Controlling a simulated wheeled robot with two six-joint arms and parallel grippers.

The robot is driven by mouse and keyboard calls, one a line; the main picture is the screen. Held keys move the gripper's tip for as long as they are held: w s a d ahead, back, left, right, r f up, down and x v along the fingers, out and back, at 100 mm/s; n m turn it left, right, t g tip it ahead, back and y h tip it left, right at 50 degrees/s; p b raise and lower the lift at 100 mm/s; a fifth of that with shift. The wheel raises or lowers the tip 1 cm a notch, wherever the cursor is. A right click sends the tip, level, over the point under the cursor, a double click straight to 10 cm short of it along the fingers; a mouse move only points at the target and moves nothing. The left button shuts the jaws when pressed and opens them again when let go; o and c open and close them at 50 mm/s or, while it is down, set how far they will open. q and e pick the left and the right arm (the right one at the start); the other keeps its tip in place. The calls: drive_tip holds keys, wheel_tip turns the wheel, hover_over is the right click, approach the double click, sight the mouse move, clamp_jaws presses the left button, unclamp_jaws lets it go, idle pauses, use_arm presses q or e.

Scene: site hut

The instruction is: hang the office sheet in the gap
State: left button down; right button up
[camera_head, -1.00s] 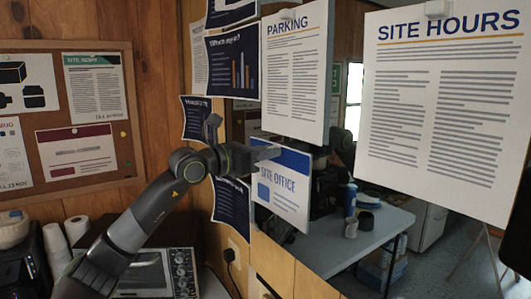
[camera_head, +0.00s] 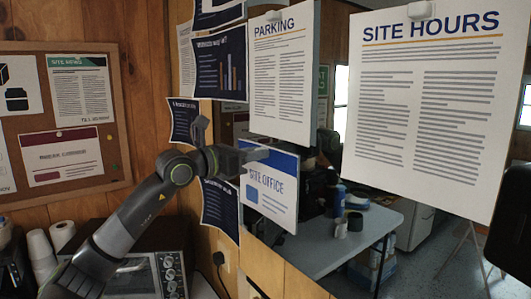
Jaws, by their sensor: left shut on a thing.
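The office sheet (camera_head: 266,199), white with a blue top band and the words "SITE OFFICE", is held up slightly tilted in the middle of the head view. The sheet is just below the "PARKING" sheet (camera_head: 283,85), which hangs from a white clip. The "SITE HOURS" sheet (camera_head: 421,115) hangs from another clip to the right. A narrow gap separates these two hanging sheets. My right gripper does not show.
Dark posters (camera_head: 220,204) are on the wooden wall behind my left gripper. A pinboard (camera_head: 121,160) is at the left, above a toaster oven (camera_head: 174,272). A grey table (camera_head: 322,252) with a blue can (camera_head: 339,201) stands beyond the office sheet.

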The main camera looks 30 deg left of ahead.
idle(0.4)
use_arm(q)
drive_tip(key=c, duration=1.2)
unclamp_jaws()
